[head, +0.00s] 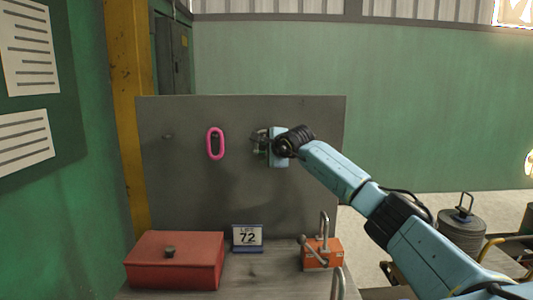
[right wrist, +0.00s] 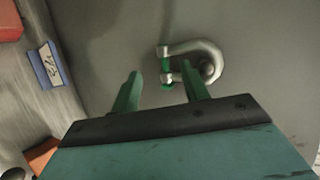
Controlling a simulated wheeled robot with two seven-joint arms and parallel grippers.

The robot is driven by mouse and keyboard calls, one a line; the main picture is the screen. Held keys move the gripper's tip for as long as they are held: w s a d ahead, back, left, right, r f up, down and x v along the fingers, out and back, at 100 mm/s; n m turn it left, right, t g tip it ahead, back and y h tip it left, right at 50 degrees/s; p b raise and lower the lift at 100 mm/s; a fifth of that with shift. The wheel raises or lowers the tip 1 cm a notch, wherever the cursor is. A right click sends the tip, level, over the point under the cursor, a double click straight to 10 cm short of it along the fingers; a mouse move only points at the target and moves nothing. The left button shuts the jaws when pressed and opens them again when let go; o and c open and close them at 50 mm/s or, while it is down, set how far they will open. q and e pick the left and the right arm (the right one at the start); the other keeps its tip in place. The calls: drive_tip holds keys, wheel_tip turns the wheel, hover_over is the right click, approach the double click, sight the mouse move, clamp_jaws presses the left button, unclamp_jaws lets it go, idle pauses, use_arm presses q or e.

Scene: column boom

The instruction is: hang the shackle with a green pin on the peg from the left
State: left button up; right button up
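The shackle with a green pin (right wrist: 190,50) is at the grey panel in the right wrist view. Its bow goes around a round peg end (right wrist: 208,69), and its green pin (right wrist: 166,66) is at the side toward the bench. My right gripper (right wrist: 160,72) is open, with its two green fingers apart and near the pin; I see no finger closed on it. In the head view my right gripper (head: 262,143) is in front of the panel and partly hides the shackle. A bare peg (head: 168,136) shows at the panel's left. My left gripper is not in view.
A pink oval link (head: 209,144) hangs on the panel (head: 190,190) left of my right gripper. Below, on the bench (head: 265,280), are a red box (head: 160,275), a number sign (head: 247,237) and an orange block (head: 328,258) with metal shackles nearby. The panel's lower part is clear.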

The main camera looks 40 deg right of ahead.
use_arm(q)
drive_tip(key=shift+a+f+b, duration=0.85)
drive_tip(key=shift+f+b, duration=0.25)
use_arm(e)
drive_tip(key=v, duration=1.3)
drive_tip(key=shift+s, duration=0.2)
